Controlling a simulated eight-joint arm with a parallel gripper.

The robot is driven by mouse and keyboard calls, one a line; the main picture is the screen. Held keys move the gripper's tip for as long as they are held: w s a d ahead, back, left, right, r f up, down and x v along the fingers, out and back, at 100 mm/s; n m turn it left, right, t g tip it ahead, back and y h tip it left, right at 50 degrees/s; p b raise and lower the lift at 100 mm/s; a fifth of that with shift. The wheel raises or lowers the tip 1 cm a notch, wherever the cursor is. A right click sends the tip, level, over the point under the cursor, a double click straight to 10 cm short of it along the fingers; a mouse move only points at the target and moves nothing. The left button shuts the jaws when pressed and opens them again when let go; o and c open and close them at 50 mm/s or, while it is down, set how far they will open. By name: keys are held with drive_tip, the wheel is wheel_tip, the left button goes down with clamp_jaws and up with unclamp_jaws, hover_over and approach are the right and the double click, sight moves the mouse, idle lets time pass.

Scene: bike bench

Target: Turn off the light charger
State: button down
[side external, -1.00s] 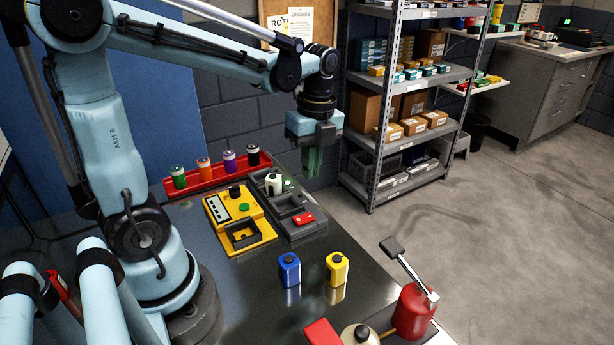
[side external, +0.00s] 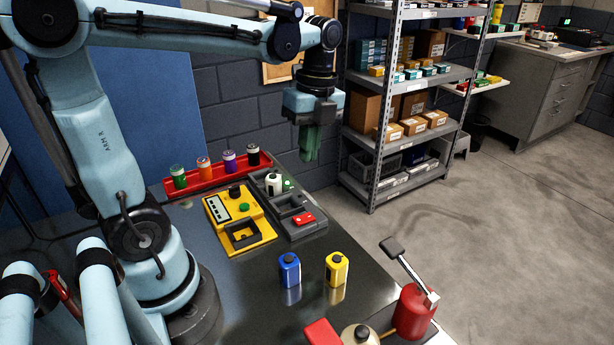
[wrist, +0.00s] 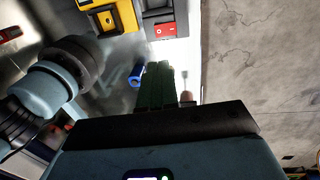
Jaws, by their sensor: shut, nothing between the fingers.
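A grey charger unit (side external: 306,231) lies on the bench beside a yellow unit (side external: 213,206); I cannot tell for sure which one is the light charger. The grey unit has a red switch (side external: 304,219) at its near end and a white-and-green item (side external: 274,183) at its far end. The yellow unit has a green button (side external: 244,207), a black knob (side external: 234,192) and an empty square frame. My gripper (side external: 309,158) has green fingers, shut and empty, raised above and behind the grey unit. The wrist view shows the fingers (wrist: 160,70) and the red switch (wrist: 159,30).
A red tray (side external: 198,184) holds several coloured cells behind the units. A blue bottle (side external: 289,270) and a yellow bottle (side external: 336,269) stand in front, with a red canister (side external: 411,312) at the near right. A shelf rack (side external: 372,190) stands beyond the bench. Bare bench surrounds the bottles.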

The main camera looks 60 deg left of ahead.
sight(300, 220)
drive_tip(key=f, duration=0.4)
drive_tip(key=s+f, duration=0.1)
drive_tip(key=f, duration=0.8)
drive_tip(key=shift+s+f, duration=0.1)
drive_tip(key=shift+s, duration=0.2)
drive_tip(key=shift+f, duration=0.4)
drive_tip(key=shift+s, duration=0.1)
drive_tip(key=shift+f, duration=0.1)
drive_tip(key=shift+w, duration=0.8)
drive_tip(key=shift+r, duration=0.2)
